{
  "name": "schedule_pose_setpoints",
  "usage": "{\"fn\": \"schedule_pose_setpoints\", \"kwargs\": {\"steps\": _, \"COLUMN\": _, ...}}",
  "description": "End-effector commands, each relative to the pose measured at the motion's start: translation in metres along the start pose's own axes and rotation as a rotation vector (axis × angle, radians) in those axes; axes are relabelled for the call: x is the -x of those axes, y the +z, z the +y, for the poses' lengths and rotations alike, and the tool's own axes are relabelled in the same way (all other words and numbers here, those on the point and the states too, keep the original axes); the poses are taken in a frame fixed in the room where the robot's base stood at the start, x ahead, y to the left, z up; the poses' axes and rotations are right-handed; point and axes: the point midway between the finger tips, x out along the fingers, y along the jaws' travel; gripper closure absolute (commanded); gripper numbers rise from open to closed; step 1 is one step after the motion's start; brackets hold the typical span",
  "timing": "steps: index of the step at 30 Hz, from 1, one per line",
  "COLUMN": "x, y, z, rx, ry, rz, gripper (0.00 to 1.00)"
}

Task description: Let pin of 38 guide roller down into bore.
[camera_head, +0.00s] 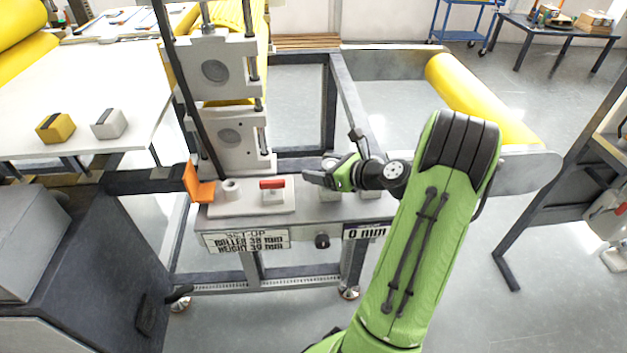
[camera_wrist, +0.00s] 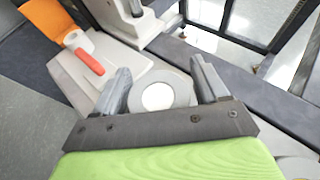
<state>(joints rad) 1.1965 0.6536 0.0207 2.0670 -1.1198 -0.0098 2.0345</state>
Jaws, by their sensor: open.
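My gripper (camera_head: 322,178) is open over the right part of the machine's front ledge. In the wrist view its two fingers (camera_wrist: 162,80) stand on either side of a round grey piece with a white disc top (camera_wrist: 157,97), with gaps showing beside it. This looks like a guide roller, but its size cannot be read. A pale cylinder (camera_head: 330,195) shows under my gripper in the head view. No pin is visible. A short pale cylinder with a dark opening (camera_head: 232,187) stands on the plate at left; I cannot tell whether it is the bore.
A red handle (camera_head: 272,184) lies on the ledge plate (camera_head: 255,207), beside an orange bracket (camera_head: 199,186). A set-up sign (camera_head: 245,241) reads roller 38 mm, height 39 mm. A "0 mm" label (camera_head: 367,231) is on the right. The upright roller frame (camera_head: 240,148) stands behind.

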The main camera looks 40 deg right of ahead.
Motion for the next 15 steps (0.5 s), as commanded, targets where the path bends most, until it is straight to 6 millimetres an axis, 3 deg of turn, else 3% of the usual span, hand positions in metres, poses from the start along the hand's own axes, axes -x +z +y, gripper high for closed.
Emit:
{"fn": "schedule_pose_setpoints", "kwargs": {"steps": 5, "x": 0.0016, "y": 0.0015, "z": -0.0009, "rx": 0.0, "ry": -0.003, "rz": 0.0, "gripper": 0.29}}
{"fn": "schedule_pose_setpoints", "kwargs": {"steps": 15, "x": 0.0013, "y": 0.0014, "z": -0.0005, "rx": 0.0, "ry": -0.001, "rz": 0.001, "gripper": 0.81}}
